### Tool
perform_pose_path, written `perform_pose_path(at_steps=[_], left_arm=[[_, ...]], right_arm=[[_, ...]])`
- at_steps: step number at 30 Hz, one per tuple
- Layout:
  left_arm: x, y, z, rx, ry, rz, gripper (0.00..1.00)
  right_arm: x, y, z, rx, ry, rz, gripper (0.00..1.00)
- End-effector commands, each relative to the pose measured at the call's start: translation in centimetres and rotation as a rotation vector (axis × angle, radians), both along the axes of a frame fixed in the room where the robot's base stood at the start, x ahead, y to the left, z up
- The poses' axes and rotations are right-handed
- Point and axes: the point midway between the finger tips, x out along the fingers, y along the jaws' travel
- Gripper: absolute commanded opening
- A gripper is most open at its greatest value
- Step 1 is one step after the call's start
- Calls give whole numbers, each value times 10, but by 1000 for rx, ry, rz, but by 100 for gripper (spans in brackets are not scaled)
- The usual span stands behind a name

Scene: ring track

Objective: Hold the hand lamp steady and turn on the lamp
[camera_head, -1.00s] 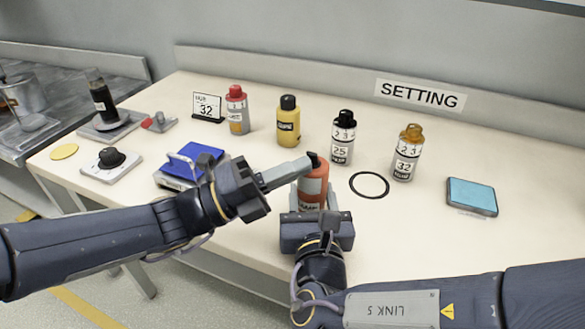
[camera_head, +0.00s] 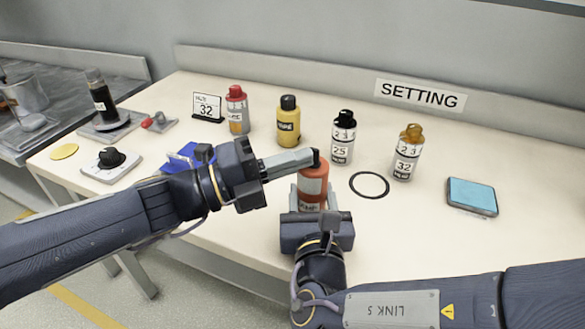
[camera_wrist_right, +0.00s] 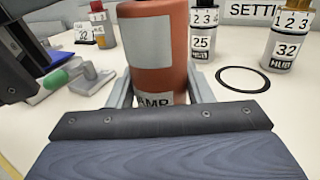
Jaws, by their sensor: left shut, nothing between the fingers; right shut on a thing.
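The hand lamp is an orange-red cylinder (camera_head: 314,182) with a grey band, standing upright near the table's front. Its lower label, partly hidden, reads "AMP" in the right wrist view (camera_wrist_right: 158,55). My right gripper (camera_head: 312,203) is shut around its lower body, with one finger on each side. My left gripper (camera_head: 315,159) is shut and empty. Its tips are at the lamp's top edge, by a small dark part; I cannot tell whether they touch. The lamp's top is out of the right wrist view, and no switch shows clearly.
Behind stand a red-capped bottle (camera_head: 237,112), a yellow bottle (camera_head: 288,124) and bottles marked 25 (camera_head: 342,140) and 32 (camera_head: 408,155). A black ring (camera_head: 369,185) lies right of the lamp. A blue-topped block (camera_head: 472,196) is farther right. My left arm partly covers a blue device (camera_head: 186,158).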

Motion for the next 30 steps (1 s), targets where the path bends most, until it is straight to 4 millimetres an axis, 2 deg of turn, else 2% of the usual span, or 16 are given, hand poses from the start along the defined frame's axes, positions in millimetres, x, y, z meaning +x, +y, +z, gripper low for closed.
perform_pose_path(at_steps=[14,20,23,30], left_arm=[[4,-2,7,-1,-2,-1,0],[-13,5,16,-1,-7,-1,0],[-31,11,24,-1,-9,0,0],[-49,62,40,-2,-6,4,0]], right_arm=[[0,0,0,0,-1,0,18],[0,0,0,0,-1,0,18],[0,0,0,0,-1,0,18],[0,0,0,0,-1,0,18]])
